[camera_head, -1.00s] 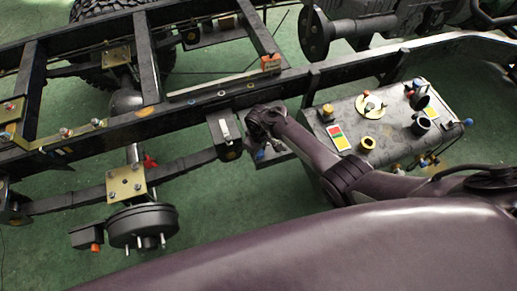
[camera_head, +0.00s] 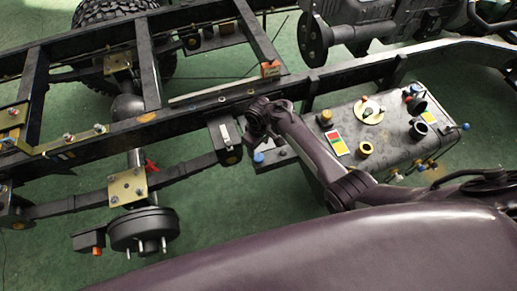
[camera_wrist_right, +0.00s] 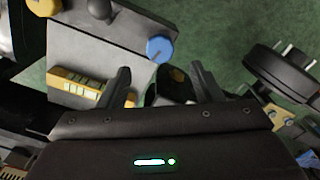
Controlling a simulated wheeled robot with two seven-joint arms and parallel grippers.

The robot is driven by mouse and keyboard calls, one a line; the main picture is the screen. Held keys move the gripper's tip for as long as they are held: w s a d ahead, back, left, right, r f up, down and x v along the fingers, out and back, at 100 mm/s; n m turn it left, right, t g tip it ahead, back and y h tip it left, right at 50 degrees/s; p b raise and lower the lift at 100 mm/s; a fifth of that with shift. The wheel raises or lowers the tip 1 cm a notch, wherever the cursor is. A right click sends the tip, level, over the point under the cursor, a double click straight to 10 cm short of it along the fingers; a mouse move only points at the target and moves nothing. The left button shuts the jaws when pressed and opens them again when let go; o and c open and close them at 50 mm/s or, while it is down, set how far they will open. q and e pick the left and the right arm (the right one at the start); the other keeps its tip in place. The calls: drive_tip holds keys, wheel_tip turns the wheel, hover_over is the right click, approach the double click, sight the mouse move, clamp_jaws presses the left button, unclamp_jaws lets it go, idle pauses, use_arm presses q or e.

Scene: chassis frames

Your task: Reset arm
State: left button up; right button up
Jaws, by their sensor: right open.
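My right arm comes in from the right in the head view and reaches to the chassis rail, where my right gripper (camera_head: 256,134) sits beside a black bracket. In the right wrist view the right gripper (camera_wrist_right: 160,85) has its two dark fingers apart, with nothing held between them. A blue cap (camera_wrist_right: 160,48) lies just beyond the fingers; it also shows in the head view (camera_head: 258,157). My left gripper does not show.
The chassis frame rail (camera_head: 180,122) runs across the head view. A grey tank (camera_head: 375,130) with colored fittings stands right of the gripper. A brake drum (camera_head: 143,228) is at lower left. The green floor (camera_head: 230,215) shows bare between the rail and my body.

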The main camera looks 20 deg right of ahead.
drive_tip(key=shift+r, duration=0.4)
